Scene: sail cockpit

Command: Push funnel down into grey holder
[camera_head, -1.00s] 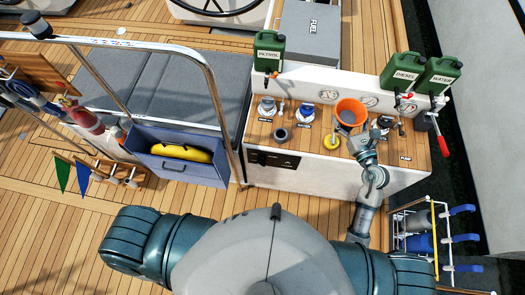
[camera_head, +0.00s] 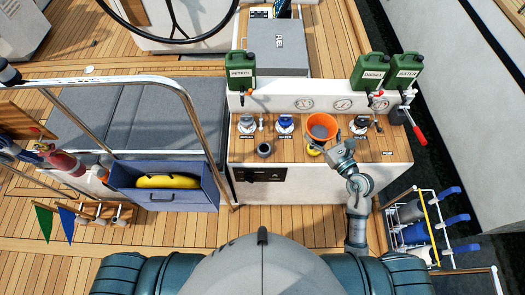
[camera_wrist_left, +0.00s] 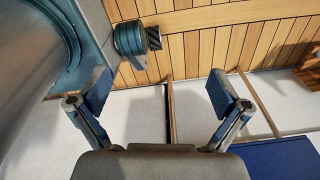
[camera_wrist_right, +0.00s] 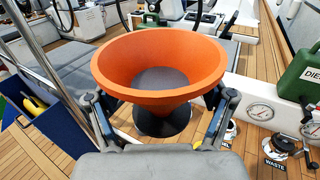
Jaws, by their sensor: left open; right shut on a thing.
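The orange funnel (camera_head: 322,137) is held wide end up above the right part of the wooden counter top. My right gripper (camera_head: 336,148) is shut on it from the front right. In the right wrist view the funnel (camera_wrist_right: 160,97) fills the middle between my fingers (camera_wrist_right: 162,108); a dark round part shows under it, and I cannot tell what it belongs to. A grey ring-shaped holder (camera_head: 264,149) stands on the counter, left of the funnel and apart from it. My left gripper (camera_wrist_left: 158,90) is open and empty in the left wrist view, and out of the head view.
Blue and grey deck caps (camera_head: 285,124) stand behind the holder. Green petrol (camera_head: 241,71), diesel (camera_head: 371,72) and water (camera_head: 404,72) cans stand along the back. A yellow disc (camera_head: 313,152) is below the funnel. An open blue drawer (camera_head: 163,196) is at left.

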